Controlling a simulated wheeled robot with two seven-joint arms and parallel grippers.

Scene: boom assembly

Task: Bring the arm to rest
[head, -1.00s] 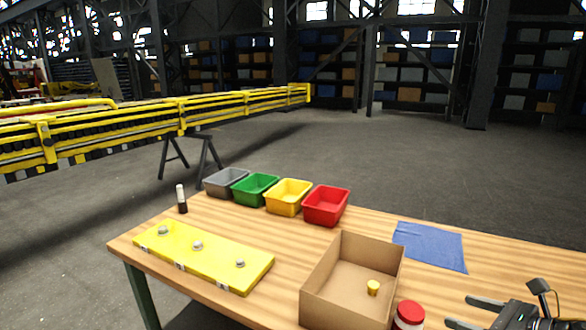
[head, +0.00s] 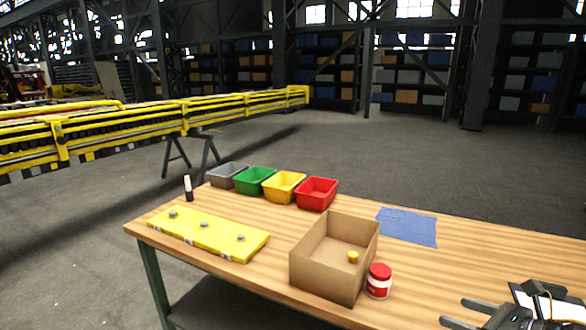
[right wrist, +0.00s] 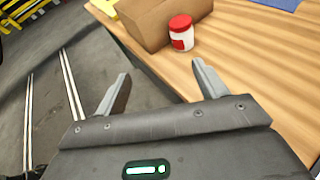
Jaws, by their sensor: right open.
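My right gripper (head: 468,313) is at the lower right in the head view, over the front edge of the table. Its two fingers are apart with nothing between them, and in the right wrist view (right wrist: 160,88) the gap is also empty. A white jar with a red lid (head: 378,281) stands on the table beside the cardboard box, to the left of the gripper. The jar also shows beyond the fingertips in the right wrist view (right wrist: 181,34), clear of them. My left gripper is not in view.
The wooden table (head: 470,268) holds an open cardboard box (head: 318,277) with a small yellow piece (head: 353,257) in it. A yellow plate (head: 205,236) with several knobs lies left. Grey, green, yellow and red bins (head: 316,196) line the back, near a blue cloth (head: 407,226).

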